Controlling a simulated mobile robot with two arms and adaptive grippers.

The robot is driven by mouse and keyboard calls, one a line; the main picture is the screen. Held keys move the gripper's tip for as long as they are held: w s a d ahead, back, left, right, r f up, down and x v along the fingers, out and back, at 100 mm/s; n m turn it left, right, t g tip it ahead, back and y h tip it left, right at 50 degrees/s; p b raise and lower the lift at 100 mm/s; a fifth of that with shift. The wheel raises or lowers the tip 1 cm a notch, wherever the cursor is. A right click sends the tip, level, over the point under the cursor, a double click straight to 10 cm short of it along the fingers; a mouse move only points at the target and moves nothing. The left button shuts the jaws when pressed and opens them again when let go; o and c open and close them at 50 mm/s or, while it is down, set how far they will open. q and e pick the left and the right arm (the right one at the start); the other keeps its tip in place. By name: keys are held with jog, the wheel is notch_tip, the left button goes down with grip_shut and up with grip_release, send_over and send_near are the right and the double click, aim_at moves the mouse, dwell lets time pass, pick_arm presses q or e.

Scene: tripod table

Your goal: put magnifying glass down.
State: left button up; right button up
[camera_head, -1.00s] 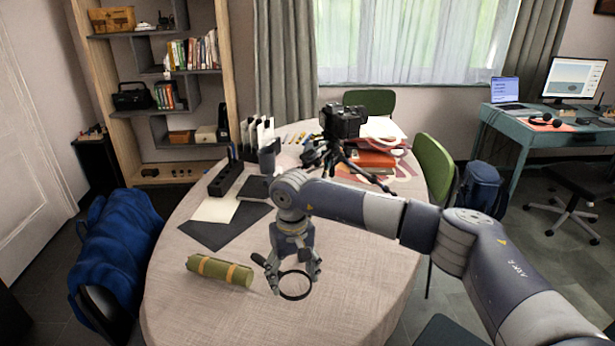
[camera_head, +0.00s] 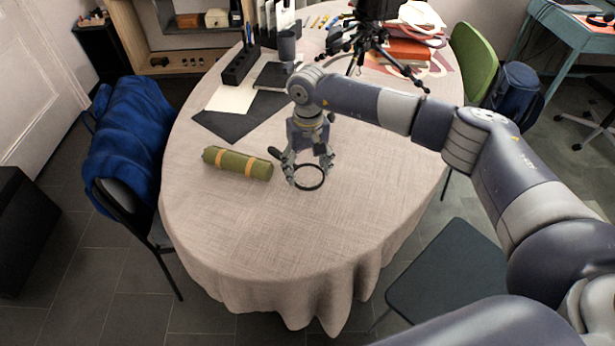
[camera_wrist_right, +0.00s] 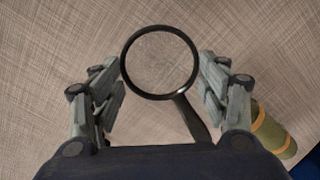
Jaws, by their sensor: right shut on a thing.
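The magnifying glass has a black round rim (camera_head: 309,187) and a dark handle (camera_head: 274,152) pointing to the back left in the head view. My right gripper (camera_head: 308,167) is shut on it, over the near part of the table. The wrist view shows the rim (camera_wrist_right: 125,62) between my right fingertips (camera_wrist_right: 160,66), with the handle (camera_wrist_right: 192,118) running back toward the palm. The tablecloth shows through the lens. I cannot tell whether the glass touches the cloth. My left gripper is out of view.
A green roll with yellow bands (camera_head: 238,163) lies just left of my right gripper; the wrist view shows it too (camera_wrist_right: 271,130). A dark folder (camera_head: 235,122), a black organizer (camera_head: 241,66) and a camera tripod (camera_head: 372,45) stand farther back. The front tabletop (camera_head: 260,230) is clear.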

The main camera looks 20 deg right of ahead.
aim_at(307, 173)
notch_tip(307, 173, down, 3)
jog(key=shift+s+f+b, duration=0.1)
jog(key=shift+b, duration=0.35)
jog(key=shift+f, duration=0.25)
jog(key=o, duration=1.1)
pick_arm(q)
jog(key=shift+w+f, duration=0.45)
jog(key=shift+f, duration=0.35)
